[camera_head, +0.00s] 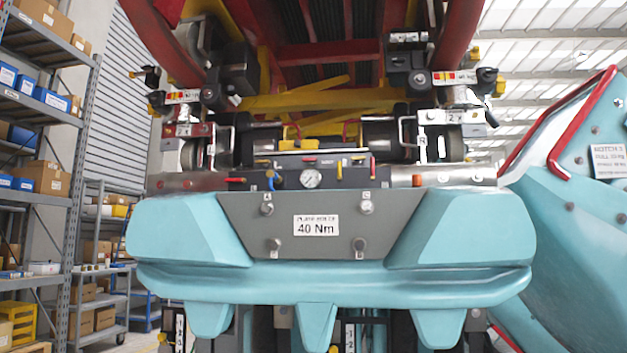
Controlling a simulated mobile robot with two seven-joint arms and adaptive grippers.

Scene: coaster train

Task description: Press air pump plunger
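The front of a coaster train car faces me, with a teal bumper (330,283) across the middle. A dark pneumatic panel (345,172) sits on a metal bar above it. The panel carries a round white pressure gauge (311,179), a blue fitting (273,179), and small red and yellow handles. A yellow part (318,145) lies just behind the panel. I cannot tell which part is the air pump plunger. Neither of my grippers is in view.
A grey plate (340,255) with several bolts and a "40 Nm" label is set in the bumper. A teal body with a red rail (580,115) stands close at the right. Shelves with boxes (40,130) line the left.

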